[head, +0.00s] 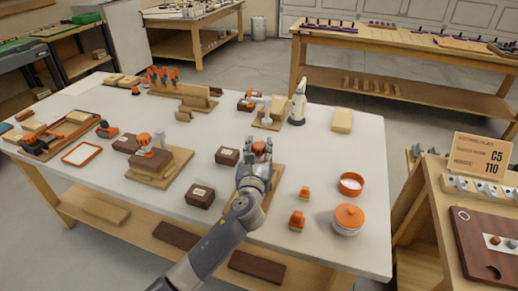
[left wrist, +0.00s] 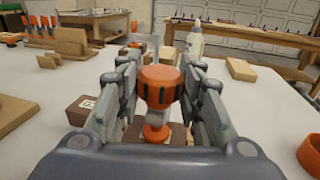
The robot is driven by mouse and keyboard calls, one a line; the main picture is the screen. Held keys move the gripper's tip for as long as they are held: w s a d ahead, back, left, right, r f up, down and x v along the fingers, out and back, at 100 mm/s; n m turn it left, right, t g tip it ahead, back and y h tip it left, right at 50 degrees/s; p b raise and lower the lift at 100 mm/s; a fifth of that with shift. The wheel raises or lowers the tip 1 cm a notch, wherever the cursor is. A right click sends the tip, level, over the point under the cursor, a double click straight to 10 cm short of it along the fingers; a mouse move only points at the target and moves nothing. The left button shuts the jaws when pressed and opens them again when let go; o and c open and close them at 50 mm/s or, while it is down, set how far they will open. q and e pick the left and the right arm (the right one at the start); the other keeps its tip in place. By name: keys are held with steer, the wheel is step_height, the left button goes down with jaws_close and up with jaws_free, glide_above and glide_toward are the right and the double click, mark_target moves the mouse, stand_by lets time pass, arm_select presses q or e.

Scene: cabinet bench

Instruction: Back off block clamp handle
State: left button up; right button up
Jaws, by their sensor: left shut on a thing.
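My left gripper (head: 257,157) reaches over the bench from the front, its fingers on either side of an orange, dark-ribbed clamp handle (head: 259,146). In the left wrist view the handle (left wrist: 159,86) stands upright between the fingers (left wrist: 160,73), which are shut on it. A smaller orange part (left wrist: 156,133) shows below the handle. The clamp's wooden base board (head: 266,200) sits on the white bench top, partly hidden by my arm. Much of the clamp body is hidden by the gripper. My right gripper is not in view.
Brown blocks (head: 228,156) lie left of the gripper. Orange knobs (head: 297,220), an orange bowl (head: 351,183) and a lidded jar (head: 348,219) stand to the right. A white bottle (head: 298,103) stands beyond. Another orange-handled fixture (head: 150,157) is at left.

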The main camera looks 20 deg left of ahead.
arm_select(q)
steer(key=o, duration=1.1)
steer(key=shift+s, duration=0.1)
steer(key=s, duration=0.4)
steer(key=s+d, duration=0.1)
steer(key=s, duration=0.2)
steer(key=s+d, duration=0.1)
steer(key=s, duration=0.3)
steer(key=shift+s, duration=0.3)
